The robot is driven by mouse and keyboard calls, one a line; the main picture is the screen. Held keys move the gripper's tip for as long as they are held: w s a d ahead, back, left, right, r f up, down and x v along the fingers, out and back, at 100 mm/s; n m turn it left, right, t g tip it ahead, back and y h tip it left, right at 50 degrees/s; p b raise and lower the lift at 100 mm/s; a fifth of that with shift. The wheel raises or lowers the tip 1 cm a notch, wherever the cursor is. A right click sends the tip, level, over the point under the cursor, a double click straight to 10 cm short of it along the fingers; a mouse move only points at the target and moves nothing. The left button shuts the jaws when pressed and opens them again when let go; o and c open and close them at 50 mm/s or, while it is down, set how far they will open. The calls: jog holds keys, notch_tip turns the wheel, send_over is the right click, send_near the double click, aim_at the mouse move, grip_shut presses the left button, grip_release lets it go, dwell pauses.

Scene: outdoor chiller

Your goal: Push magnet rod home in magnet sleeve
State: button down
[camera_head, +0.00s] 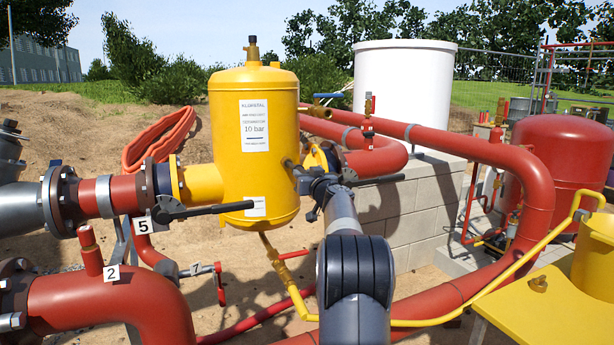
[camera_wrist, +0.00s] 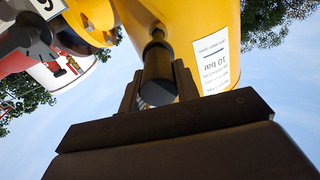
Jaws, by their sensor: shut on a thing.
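The yellow separator vessel (camera_head: 225,110) with a "10 bar" label stands upright left of centre. A dark stub, seemingly the magnet sleeve (camera_head: 290,166), sticks out of its right side. In the wrist view the sleeve (camera_wrist: 157,50) shows as a dark stub against the yellow wall. My gripper (camera_head: 317,184) is beside the vessel at the stub's outer end. In the wrist view my gripper (camera_wrist: 158,82) is shut on a thicker dark cylinder with a grey end face, the magnet rod (camera_wrist: 157,72), in line with the stub. How deep the rod sits is hidden.
A black valve lever (camera_head: 210,210) marked 5 reaches in front of the vessel. Another black lever (camera_head: 378,179) lies just right of my gripper. Red pipes (camera_head: 480,150) and a yellow line (camera_head: 490,290) run on the right. A white tank (camera_head: 400,85) stands behind.

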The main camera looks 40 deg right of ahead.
aim_at(300, 168)
jog(key=shift+w+d, duration=0.1)
jog(key=shift+w, duration=0.4)
jog(key=shift+r+b, duration=0.1)
jog(key=shift+b, duration=0.25)
dwell(0.3)
jog(key=shift+w+r, duration=0.1)
jog(key=shift+w, duration=0.1)
jog(key=shift+p+x, duration=0.9)
jog(key=shift+x, duration=0.25)
jog(key=shift+p+x, duration=1.9)
jog(key=shift+x, duration=0.05)
jog(key=shift+w+d+p, duration=0.15)
jog(key=shift+w+p, duration=0.35)
jog(key=shift+p, duration=0.1)
jog(key=c, duration=0.5)
grip_release()
jog(key=shift+f, duration=0.3)
